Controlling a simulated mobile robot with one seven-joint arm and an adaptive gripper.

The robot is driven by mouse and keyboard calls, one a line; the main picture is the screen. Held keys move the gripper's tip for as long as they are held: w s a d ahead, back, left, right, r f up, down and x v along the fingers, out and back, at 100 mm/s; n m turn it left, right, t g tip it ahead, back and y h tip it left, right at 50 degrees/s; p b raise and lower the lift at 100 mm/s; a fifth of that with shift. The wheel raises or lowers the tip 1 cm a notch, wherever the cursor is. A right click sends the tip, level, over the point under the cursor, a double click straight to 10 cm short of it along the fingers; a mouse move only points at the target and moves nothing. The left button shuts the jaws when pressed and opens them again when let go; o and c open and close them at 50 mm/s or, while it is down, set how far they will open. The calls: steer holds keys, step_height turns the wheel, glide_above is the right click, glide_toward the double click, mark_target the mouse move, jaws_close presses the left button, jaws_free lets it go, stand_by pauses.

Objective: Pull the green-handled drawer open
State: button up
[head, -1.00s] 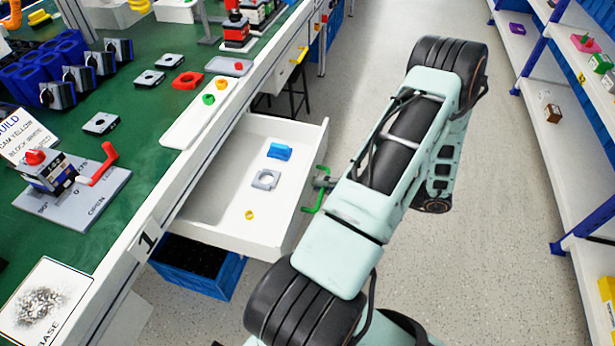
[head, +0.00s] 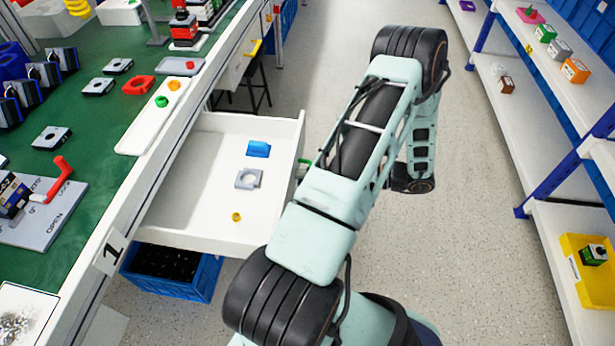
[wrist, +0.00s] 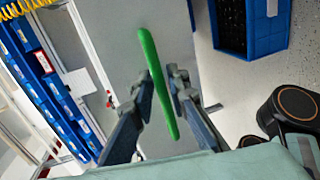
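The white drawer (head: 180,225) stands well out from under the green-topped bench, to the left of my arm. Its green handle (wrist: 150,62) runs as a slanted bar between the fingers of my gripper (wrist: 162,88) in the wrist view. The fingers are closed in around the bar; firm contact on both sides is hard to see. In the head view only a bit of the handle (head: 303,165) shows beside my arm, which hides my gripper. Inside the drawer lie a blue block (head: 258,149), a grey square part (head: 249,179) and a small yellow ring (head: 236,217).
A blue crate (head: 175,270) stands under the drawer. The bench (head: 75,190) holds a red-handled switch on a grey plate and several loose parts. White shelves (head: 560,215) line the right side. The speckled floor (head: 440,250) between is clear.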

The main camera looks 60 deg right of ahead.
steer(key=shift+s, duration=0.1)
steer(key=v, duration=1.2)
steer(key=shift+f, duration=0.1)
stand_by(0.3)
